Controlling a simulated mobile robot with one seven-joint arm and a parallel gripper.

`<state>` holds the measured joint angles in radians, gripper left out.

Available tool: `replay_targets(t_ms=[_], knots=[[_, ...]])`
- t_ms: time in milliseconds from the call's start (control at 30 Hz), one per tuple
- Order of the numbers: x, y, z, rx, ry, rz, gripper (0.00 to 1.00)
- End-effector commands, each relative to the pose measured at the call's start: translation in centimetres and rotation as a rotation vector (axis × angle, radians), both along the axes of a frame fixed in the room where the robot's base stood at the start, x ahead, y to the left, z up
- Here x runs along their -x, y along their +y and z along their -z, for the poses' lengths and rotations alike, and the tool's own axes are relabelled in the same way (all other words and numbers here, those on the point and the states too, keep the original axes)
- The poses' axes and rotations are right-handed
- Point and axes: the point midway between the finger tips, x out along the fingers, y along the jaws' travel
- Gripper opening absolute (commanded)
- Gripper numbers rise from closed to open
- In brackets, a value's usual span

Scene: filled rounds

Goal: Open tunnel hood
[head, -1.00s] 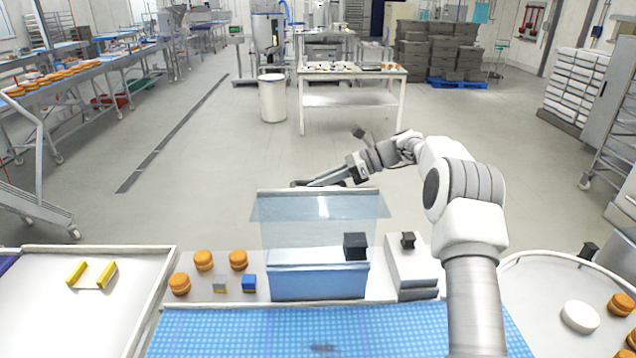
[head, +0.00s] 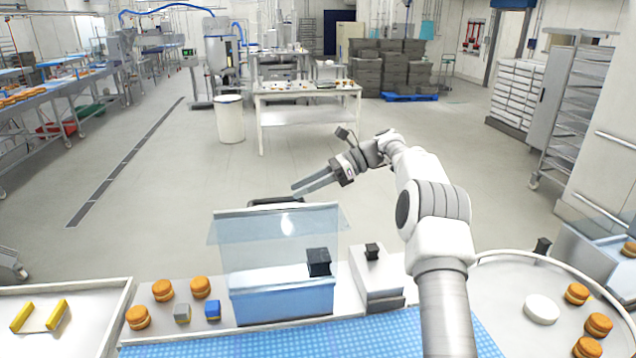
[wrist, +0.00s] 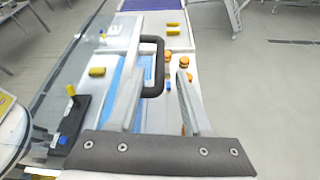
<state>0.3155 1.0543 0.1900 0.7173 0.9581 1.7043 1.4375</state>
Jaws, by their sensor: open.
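The clear tunnel hood (head: 255,240) stands over the blue tunnel body (head: 285,303) in the head view. Its dark handle (head: 275,202) shows just behind the hood's upper edge. My gripper (head: 296,190) is open and empty, above and slightly right of the handle, pointing left. In the wrist view the black loop handle (wrist: 160,58) appears between and beyond my open fingertips (wrist: 160,72). I cannot tell whether they touch it. How far the hood is raised is unclear.
A grey box with a black knob (head: 376,280) stands right of the hood. A round table (head: 480,300) is at right, a white tray (head: 75,300) at left.

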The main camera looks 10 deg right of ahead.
Motion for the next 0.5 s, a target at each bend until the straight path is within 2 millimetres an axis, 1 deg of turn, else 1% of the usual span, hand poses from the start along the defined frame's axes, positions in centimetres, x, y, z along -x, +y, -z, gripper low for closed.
replay_targets(t_ms=[33, 200, 333, 500], knots=[[-0.1, -0.9, -0.3, -0.001, -0.002, 0.002, 0.50], [-0.2, -2.9, -1.2, 0.000, 0.000, 0.001, 0.50], [-0.2, -3.8, -1.6, 0.000, 0.001, 0.000, 0.50], [-0.2, -4.3, -1.9, 0.000, 0.000, 0.000, 0.50]])
